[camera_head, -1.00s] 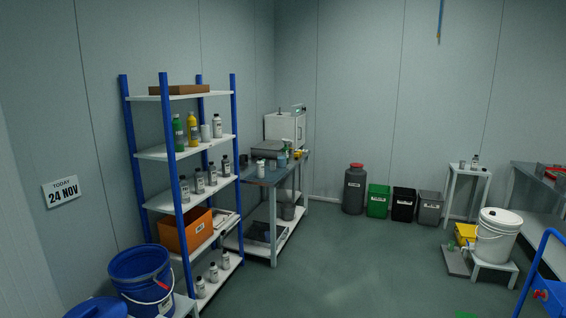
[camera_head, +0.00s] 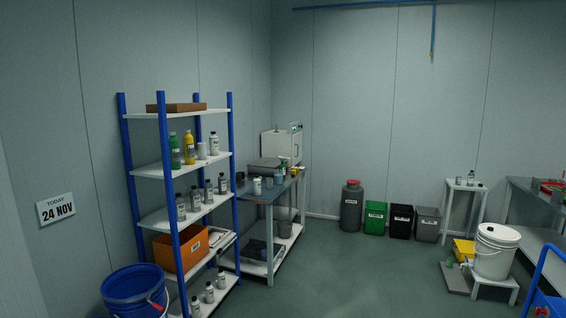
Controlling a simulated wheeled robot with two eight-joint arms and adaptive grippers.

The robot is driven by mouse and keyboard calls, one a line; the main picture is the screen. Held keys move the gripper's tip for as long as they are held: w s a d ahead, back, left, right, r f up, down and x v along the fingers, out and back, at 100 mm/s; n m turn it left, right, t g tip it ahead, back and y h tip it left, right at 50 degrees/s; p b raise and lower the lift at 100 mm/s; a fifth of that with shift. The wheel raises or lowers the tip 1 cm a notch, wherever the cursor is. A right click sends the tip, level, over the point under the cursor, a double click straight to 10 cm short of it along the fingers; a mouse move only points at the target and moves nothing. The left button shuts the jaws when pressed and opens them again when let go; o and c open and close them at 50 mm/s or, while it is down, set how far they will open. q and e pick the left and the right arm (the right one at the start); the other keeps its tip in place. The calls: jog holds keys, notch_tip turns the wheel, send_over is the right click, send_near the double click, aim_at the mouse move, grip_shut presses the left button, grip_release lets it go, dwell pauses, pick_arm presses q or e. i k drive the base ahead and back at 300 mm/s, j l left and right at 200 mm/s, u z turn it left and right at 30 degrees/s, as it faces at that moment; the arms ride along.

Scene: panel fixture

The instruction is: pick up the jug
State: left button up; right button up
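I cannot tell for certain which thing is the jug. A dark grey drum-like container with a red lid (camera_head: 351,206) stands upright on the floor by the back wall. A small grey vessel (camera_head: 284,227) stands on the lower shelf of the steel bench, partly behind a bench leg. A white lidded bucket (camera_head: 495,252) stands on a low white stand at the right. Neither of my grippers shows in the view, and nothing here is held.
A blue-post shelf rack (camera_head: 180,218) with bottles and an orange box (camera_head: 180,250) stands at the left, with a blue bucket (camera_head: 135,288) before it. Bins (camera_head: 400,221) line the back wall. A blue frame (camera_head: 545,285) is at lower right. The middle floor is clear.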

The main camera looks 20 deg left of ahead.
aim_at(278, 175)
jog(key=i+u, duration=0.2)
jog(key=i, duration=3.9)
jog(key=i+u, duration=0.2)
jog(key=i, duration=0.3)
jog(key=i+l+u, duration=0.25)
jog(key=i, duration=0.2)
jog(key=i+l+u, duration=0.2)
jog(key=i, duration=0.3)
jog(key=i+l+u, duration=0.2)
jog(key=i, duration=0.25)
